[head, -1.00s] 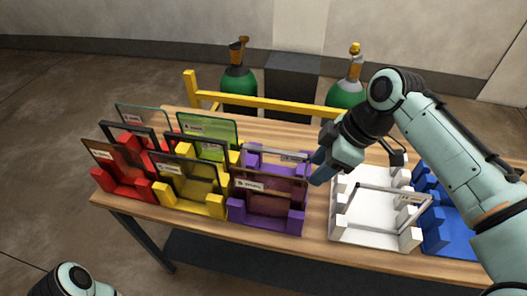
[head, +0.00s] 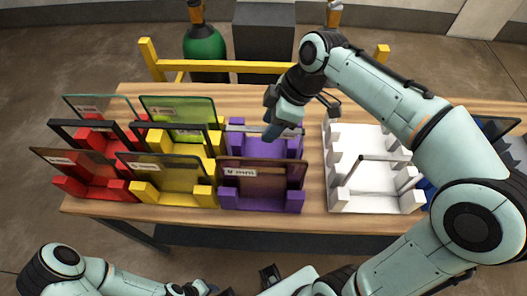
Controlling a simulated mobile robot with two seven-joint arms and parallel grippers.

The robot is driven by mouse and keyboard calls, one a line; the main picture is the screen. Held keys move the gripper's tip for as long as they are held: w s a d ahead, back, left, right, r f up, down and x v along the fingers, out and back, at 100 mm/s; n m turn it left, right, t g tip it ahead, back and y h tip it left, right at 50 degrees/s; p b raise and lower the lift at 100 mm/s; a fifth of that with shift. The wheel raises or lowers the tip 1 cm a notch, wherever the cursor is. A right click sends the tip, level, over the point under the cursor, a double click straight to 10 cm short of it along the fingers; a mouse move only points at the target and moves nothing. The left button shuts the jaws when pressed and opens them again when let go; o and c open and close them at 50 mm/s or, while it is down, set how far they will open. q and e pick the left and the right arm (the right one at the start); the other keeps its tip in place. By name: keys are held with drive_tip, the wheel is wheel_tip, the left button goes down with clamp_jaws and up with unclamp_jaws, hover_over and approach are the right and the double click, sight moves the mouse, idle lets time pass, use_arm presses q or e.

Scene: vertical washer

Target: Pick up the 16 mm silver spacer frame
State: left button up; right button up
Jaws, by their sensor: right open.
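A thin silver frame (head: 236,127) stands in the back slot of the purple rack (head: 262,194), its top bar partly hidden by my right gripper. Another silver frame (head: 384,158) stands tilted in the white rack (head: 366,203). I cannot read the size on either one. My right gripper (head: 271,134) is open, just above the right half of the purple rack's silver frame. Whether it touches the frame cannot be told. My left gripper (head: 190,289) is low at the bottom edge, away from the table, and its jaws are unclear.
Glass panes and dark frames stand in the red rack (head: 95,192) and yellow rack (head: 175,198). A brown pane (head: 262,174) stands in front in the purple rack. A blue rack is mostly behind my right arm. A yellow rail (head: 215,66) runs behind the wooden table (head: 315,205).

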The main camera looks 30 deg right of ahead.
sight(264, 129)
drive_tip(key=x, duration=0.5)
drive_tip(key=shift+w+a, duration=0.1)
drive_tip(key=shift+w, duration=0.25)
drive_tip(key=shift+f, duration=0.3)
idle(0.4)
clamp_jaws()
